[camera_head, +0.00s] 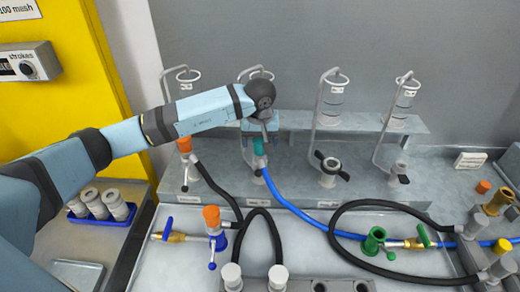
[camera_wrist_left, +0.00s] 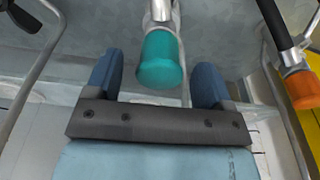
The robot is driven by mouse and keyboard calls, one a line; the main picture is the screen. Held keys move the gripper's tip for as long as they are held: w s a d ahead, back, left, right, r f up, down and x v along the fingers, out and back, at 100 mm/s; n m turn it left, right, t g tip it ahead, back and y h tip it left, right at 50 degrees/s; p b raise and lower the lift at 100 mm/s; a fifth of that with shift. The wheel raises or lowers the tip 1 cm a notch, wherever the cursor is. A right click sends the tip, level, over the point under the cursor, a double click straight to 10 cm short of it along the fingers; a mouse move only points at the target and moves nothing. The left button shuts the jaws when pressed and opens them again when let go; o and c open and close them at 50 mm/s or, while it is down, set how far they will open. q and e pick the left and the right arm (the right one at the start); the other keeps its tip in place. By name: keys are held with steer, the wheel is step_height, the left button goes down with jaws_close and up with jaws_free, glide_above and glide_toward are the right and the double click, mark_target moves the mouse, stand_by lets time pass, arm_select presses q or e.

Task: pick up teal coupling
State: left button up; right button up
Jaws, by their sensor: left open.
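The teal coupling (camera_head: 259,146) sits at the second station from the left, at the end of a blue hose. In the left wrist view the teal coupling (camera_wrist_left: 161,62) hangs below a metal fitting and lies between and just beyond my finger tips. My left gripper (camera_wrist_left: 155,80) is open, with one blue finger on each side of the coupling. No contact with it is visible. In the head view my left gripper (camera_head: 262,128) is at the coupling, partly hidden by my own wrist. My right gripper is not in view.
An orange coupling (camera_head: 184,145) is at the station to the left and also shows in the left wrist view (camera_wrist_left: 301,90). Metal stands (camera_head: 330,115) and black hoses (camera_head: 350,215) surround the area. A green valve fitting (camera_head: 374,240) lies at the front right.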

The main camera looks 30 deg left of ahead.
arm_select(q)
steer(key=f, duration=0.3)
steer(key=shift+w+a+f, duration=0.1)
steer(key=shift+w+a, duration=0.05)
steer(key=shift+w, duration=0.1)
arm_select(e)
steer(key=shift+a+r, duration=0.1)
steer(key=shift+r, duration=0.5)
arm_select(q)
steer(key=shift+c, duration=0.3)
steer(key=c, duration=1.2)
steer(key=shift+o, duration=0.2)
step_height(320, 180, up, 20)
steer(key=b, duration=0.2)
steer(key=shift+b, duration=0.35)
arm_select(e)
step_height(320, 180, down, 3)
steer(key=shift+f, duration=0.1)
